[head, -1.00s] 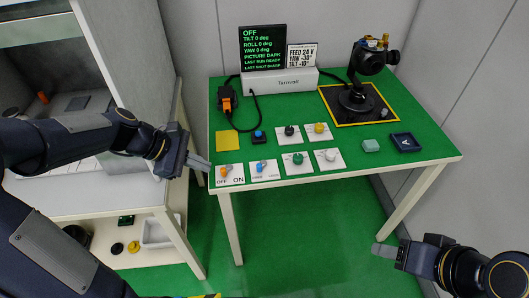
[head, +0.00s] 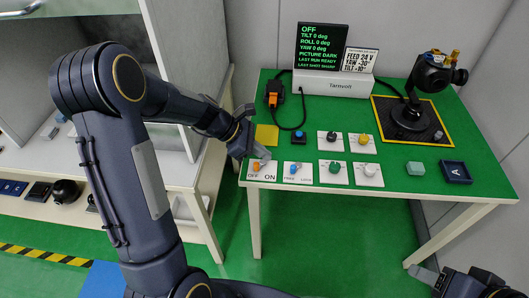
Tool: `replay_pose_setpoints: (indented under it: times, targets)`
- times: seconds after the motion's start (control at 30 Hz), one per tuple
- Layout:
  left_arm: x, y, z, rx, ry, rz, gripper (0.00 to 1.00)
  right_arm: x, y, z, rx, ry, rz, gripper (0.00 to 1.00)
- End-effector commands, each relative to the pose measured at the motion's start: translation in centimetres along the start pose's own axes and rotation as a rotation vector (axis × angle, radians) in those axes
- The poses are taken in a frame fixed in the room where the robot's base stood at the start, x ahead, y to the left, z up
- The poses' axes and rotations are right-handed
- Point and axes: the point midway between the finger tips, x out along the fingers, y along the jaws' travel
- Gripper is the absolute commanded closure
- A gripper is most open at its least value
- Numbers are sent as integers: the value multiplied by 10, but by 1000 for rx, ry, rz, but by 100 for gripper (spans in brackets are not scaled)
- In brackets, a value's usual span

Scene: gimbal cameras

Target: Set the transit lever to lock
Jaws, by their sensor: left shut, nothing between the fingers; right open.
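The transit lever (head: 294,168) is a small blue handle on a white plate (head: 304,180) at the table's front edge. The plate's small print seems to read FREE at left and LOCK at right; the handle sits left of the plate's middle, its exact setting too small to tell. Left of it is a plate marked OFF and ON with an orange lever (head: 255,167). My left gripper (head: 262,154) is shut and empty, its tips just above the back of the OFF/ON plate, left of the transit lever. My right gripper (head: 425,274) is open, low in front of the table.
Several knob plates, such as the green knob's (head: 334,168), stand right of the transit lever. A display (head: 322,46), a Tarnvolt box (head: 334,83) and a gimbal camera (head: 432,72) are at the back. A yellow square (head: 266,135) lies behind the OFF/ON plate.

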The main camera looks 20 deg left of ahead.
Motion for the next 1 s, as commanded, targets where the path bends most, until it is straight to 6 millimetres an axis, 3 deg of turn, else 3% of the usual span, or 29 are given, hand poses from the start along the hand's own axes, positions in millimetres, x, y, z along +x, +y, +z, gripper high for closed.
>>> replay_pose_setpoints:
  times: [0.2,0.4,1.0]
  targets:
    - [43,-1,-1,0,0,-4,100,2,1,1,0,0,0,48]
    - [67,0,0,1,0,-1,100,3,1,2,0,0,0,48]
    - [72,0,-1,-5,0,6,100,4,2,2,0,0,0,48]
